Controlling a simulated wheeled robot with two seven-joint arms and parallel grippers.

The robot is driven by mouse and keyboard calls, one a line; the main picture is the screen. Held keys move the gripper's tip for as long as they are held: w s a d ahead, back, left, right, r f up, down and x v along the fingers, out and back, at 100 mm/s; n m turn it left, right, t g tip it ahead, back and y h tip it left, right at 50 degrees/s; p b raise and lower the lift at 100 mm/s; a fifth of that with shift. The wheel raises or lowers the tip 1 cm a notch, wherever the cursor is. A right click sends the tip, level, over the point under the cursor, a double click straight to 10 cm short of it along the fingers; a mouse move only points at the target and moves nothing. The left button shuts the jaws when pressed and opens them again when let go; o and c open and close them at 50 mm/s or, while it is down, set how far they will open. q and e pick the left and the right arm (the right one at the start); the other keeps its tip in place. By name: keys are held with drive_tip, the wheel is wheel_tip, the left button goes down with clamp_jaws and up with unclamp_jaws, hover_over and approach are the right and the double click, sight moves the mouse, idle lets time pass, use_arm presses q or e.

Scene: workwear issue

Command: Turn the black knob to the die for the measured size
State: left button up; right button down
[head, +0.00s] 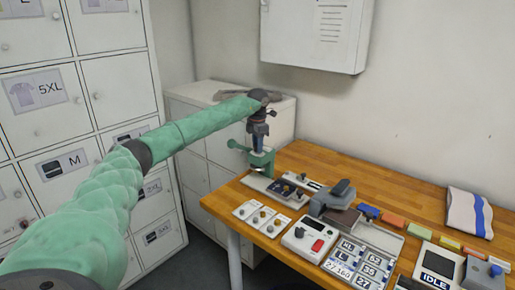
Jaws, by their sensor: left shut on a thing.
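My left gripper (258,148) points down onto the top of this press and is shut on the black knob there. The fingers hide the knob almost wholly, so which die it points to cannot be read. A light board with small dark round parts (283,188) lies in front of the press. My right gripper is not in view.
A card with several small knobs (262,217), a white device with a red button (313,240), a dark grey device (335,202) and a board of size labels (357,262) crowd the table. A display reading IDLE (437,264) and a striped cloth (468,213) are at right. Lockers (110,85) stand left.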

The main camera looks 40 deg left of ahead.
use_arm(q)
drive_tip(key=n+b, duration=0.2)
drive_tip(key=n, duration=0.4)
drive_tip(key=shift+n, duration=0.3)
drive_tip(key=n, duration=0.3)
drive_tip(key=n+b, duration=0.1)
drive_tip(key=n, duration=0.2)
drive_tip(key=shift+r+n, duration=0.1)
drive_tip(key=shift+n, duration=0.5)
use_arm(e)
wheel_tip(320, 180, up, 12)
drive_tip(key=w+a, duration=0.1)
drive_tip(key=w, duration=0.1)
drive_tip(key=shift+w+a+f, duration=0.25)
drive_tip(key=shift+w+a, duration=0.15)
use_arm(q)
drive_tip(key=o, duration=1)
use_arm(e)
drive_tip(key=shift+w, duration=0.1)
